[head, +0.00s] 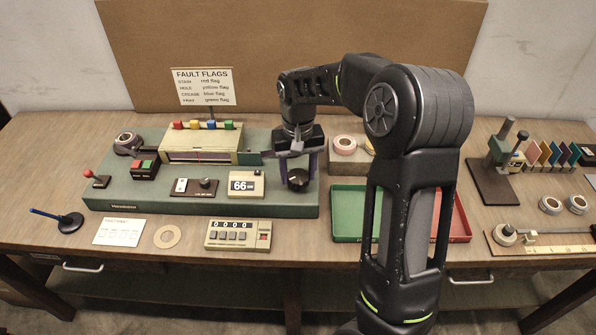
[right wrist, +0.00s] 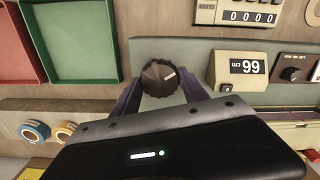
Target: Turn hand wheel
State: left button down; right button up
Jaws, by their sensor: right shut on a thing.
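The hand wheel (head: 298,181) is a round black knob at the right end of the green machine base (head: 262,205). It also shows in the right wrist view (right wrist: 158,74), with a pale mark on its top. My right gripper (head: 291,172) reaches down over it from behind. Its two dark purple fingers stand on either side of the wheel, shut on it. The right wrist view shows the fingers from the palm side. A small display (head: 243,185) just left of the wheel reads 66 cm. My left gripper is not in view.
Green and red trays (head: 350,237) lie right of the base, partly behind my arm. A counter (head: 237,235) reading 0000 stands in front. A FAULT FLAGS sign (head: 204,87) and tan board (head: 225,45) are behind. A red-knobbed lever (head: 96,178) stands at left.

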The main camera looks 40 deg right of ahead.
aim_at(298, 176)
jog(key=shift+m, duration=0.3)
jog(key=m, duration=0.8)
jog(key=shift+p, duration=0.3)
jog(key=shift+m, duration=0.3)
jog(key=o, duration=1.4)
jog(key=shift+r, duration=0.1)
jog(key=shift+r+b, duration=0.4)
jog(key=shift+r, duration=3.4)
